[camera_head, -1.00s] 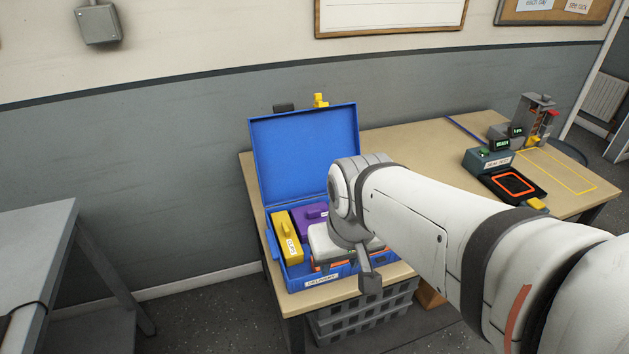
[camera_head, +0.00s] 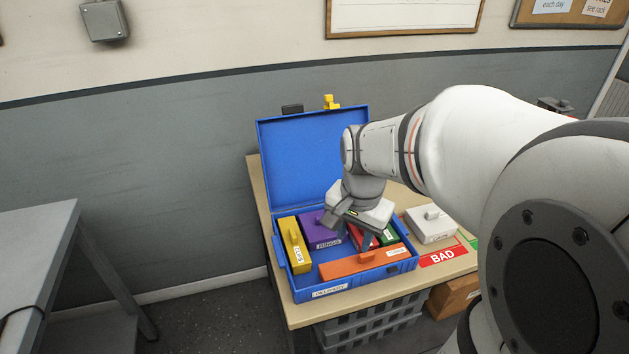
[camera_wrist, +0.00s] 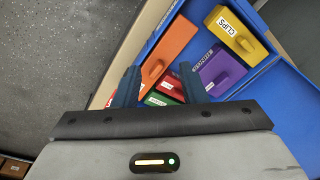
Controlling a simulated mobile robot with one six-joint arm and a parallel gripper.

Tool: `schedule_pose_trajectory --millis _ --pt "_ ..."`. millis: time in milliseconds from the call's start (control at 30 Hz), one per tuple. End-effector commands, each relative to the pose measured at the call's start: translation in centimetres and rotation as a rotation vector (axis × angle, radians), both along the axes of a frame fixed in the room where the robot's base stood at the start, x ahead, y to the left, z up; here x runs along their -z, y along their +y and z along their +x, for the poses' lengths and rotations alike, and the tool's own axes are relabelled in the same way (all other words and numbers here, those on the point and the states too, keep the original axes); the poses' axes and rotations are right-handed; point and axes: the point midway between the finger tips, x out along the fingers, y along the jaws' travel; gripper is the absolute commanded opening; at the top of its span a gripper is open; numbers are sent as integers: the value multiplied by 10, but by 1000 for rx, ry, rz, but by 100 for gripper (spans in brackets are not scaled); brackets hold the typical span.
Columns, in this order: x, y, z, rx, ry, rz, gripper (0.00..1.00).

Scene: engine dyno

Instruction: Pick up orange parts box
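The orange parts box (camera_head: 352,264) lies along the front of the open blue case on the table, with a small handle on top and a pale label at its right end. In the wrist view the orange box (camera_wrist: 167,52) shows just beyond the fingertips. My gripper (camera_head: 352,236) hangs over the case, behind the orange box and above the red and green boxes. In the wrist view my gripper (camera_wrist: 158,72) has its two fingers apart, and nothing is held between them.
The blue case (camera_head: 308,146) has its lid raised at the back. Inside are a yellow box (camera_head: 293,248), a purple box (camera_head: 318,234), a red box (camera_head: 358,236) and a green box (camera_head: 390,236). A white box (camera_head: 430,225) stands right of the case, behind a red BAD label (camera_head: 442,257).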

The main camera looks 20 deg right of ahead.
Motion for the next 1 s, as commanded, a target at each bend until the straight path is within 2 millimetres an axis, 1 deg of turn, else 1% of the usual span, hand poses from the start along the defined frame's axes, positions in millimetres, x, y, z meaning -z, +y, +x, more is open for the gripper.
schedule_pose_trajectory --millis 33,100,200,300,467,667,900,1000 --pt "15 -13 11 132 24 13 38" --pt "27 -29 24 309 47 29 38" --pt "40 -47 36 507 71 43 38" --pt "49 -58 43 632 86 50 38" --pt "63 -64 47 699 94 53 38" --pt "85 -64 48 697 94 53 38" --pt "120 -65 52 696 94 53 38" --pt "128 -65 52 696 92 53 38"
